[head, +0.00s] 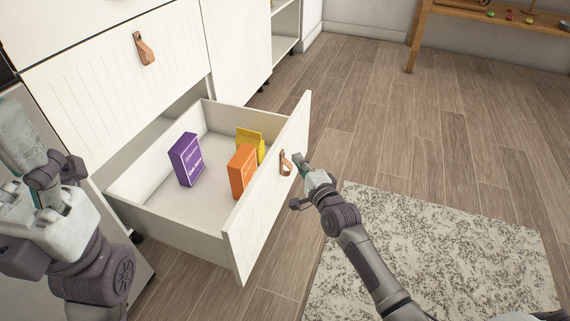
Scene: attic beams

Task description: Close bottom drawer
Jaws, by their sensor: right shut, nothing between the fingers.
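The bottom drawer (268,206) is pulled far out of the white cabinet, its front panel facing right, with a brown leather handle (285,163). Inside stand a purple box (186,160), an orange box (242,171) and a yellow box (252,139). My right gripper (301,162) is shut and empty, just right of the handle at the outer side of the drawer front; I cannot tell whether it touches. My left gripper (65,172) is raised at the left, beside the drawer; its fingertips are not clear.
A closed drawer (115,85) with a leather handle (144,48) is above. A patterned rug (440,250) lies on the wood floor at the lower right. A wooden bench (480,18) stands at the back right. The floor between is clear.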

